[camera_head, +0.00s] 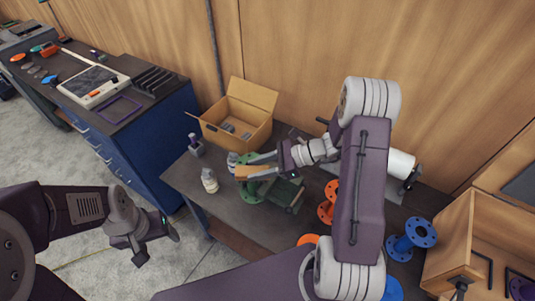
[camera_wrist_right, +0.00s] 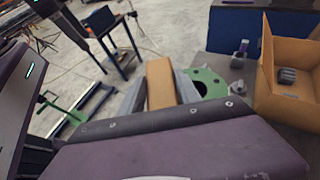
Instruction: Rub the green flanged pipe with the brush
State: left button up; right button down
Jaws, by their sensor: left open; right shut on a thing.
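The green flanged pipe (camera_head: 248,192) stands on the dark table below my right gripper, partly covered by it. Its green flange with a central hole shows in the right wrist view (camera_wrist_right: 208,84). My right gripper (camera_head: 252,167) is shut on the brush, whose tan block (camera_head: 247,173) lies over the pipe in the head view. The tan block (camera_wrist_right: 160,84) also shows between the grey fingers in the wrist view, left of the flange. I cannot tell whether brush and pipe touch. The bristles are hidden. My left gripper (camera_head: 156,245) is open and empty, off the table at the lower left.
An open cardboard box (camera_head: 238,118) stands behind the pipe. A small white bottle (camera_head: 209,181) is left of it, and a dark green item (camera_head: 287,194) right of it. Orange (camera_head: 327,210) and blue (camera_head: 418,234) flanged pieces and a wooden crate (camera_head: 452,240) are further right.

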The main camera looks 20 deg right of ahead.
jog(key=shift+d, duration=0.15)
jog(key=shift+s+d+r+p, duration=0.15)
jog(key=shift+d+r+p, duration=0.05)
jog(key=shift+r+p, duration=0.15)
jog(key=shift+s+d+r+p, duration=0.15)
jog(key=shift+r+p, duration=0.2)
jog(key=shift+r, duration=0.25)
jog(key=shift+d+r+p, duration=0.15)
jog(key=shift+r+p, duration=0.2)
jog(key=shift+r, duration=0.25)
jog(key=r+p, duration=0.2)
jog(key=r, duration=0.1)
jog(key=shift+a+p, duration=0.3)
jog(key=shift+a, duration=0.05)
jog(key=shift+d+r+p, duration=0.2)
jog(key=shift+r+p, duration=0.75)
jog(key=shift+r, duration=0.1)
jog(key=shift+a, duration=0.15)
